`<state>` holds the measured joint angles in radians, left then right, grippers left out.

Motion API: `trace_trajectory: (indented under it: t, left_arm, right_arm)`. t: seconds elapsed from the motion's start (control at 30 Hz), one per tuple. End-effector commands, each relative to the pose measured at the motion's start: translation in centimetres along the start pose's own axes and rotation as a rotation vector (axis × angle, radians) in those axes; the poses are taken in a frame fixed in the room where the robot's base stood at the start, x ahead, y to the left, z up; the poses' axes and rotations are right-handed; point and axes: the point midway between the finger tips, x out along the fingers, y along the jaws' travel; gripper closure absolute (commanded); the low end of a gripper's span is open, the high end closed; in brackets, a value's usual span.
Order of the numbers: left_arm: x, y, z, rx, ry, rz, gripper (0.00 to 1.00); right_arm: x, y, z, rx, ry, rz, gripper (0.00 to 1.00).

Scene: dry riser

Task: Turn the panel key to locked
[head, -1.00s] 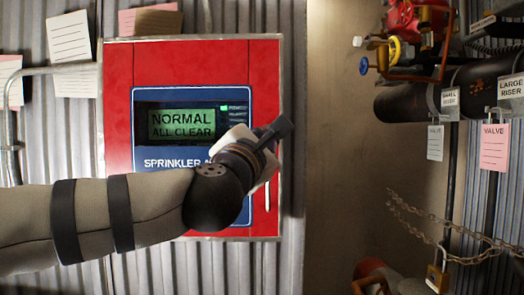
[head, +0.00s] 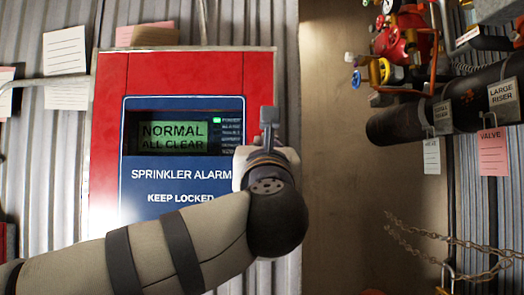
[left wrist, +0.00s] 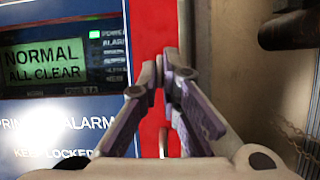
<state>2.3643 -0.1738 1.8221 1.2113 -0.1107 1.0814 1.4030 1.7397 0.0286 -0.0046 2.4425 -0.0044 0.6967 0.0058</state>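The red alarm panel (head: 185,70) hangs on the corrugated wall, with a blue face (head: 140,207) reading "SPRINKLER ALARM" and "KEEP LOCKED". Its green screen (head: 172,137) reads "NORMAL ALL CLEAR", and a small green light (head: 217,120) glows beside it. I cannot make out the panel key in either view; my arm covers the lower right of the panel. My left gripper (head: 268,115) is in front of the panel's right edge. A pale upright bar (left wrist: 163,143) shows behind the fingers. My right gripper is out of view.
Right of the panel is a plain tan board (head: 350,150). Farther right are a dark pipe (head: 400,122), red valve fittings (head: 402,35), a pink "VALVE" tag (head: 493,152) and a hanging chain (head: 450,240). Paper notes (head: 66,50) hang at left.

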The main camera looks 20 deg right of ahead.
Motion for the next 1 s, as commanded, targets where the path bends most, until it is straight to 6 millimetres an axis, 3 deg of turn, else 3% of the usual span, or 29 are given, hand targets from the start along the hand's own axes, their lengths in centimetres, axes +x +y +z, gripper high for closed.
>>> trace_trajectory:
  t: [0.7, 0.73, 0.8, 1.0]
  left_arm:
    - [0.04, 0.0, 0.18, -0.058, -0.003, 0.024, 1.0]
    - [0.04, 0.01, 0.18, -0.058, -0.003, 0.024, 0.88]
    - [0.04, 0.0, 0.15, -0.058, -0.003, 0.024, 0.75]
    - [0.03, -0.03, 0.08, -0.057, -0.001, 0.024, 0.75]
  right_arm:
    - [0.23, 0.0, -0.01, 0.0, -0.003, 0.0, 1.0]
    - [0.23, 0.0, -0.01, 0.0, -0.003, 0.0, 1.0]
    - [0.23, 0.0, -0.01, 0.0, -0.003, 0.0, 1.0]
    - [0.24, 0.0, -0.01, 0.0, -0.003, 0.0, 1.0]
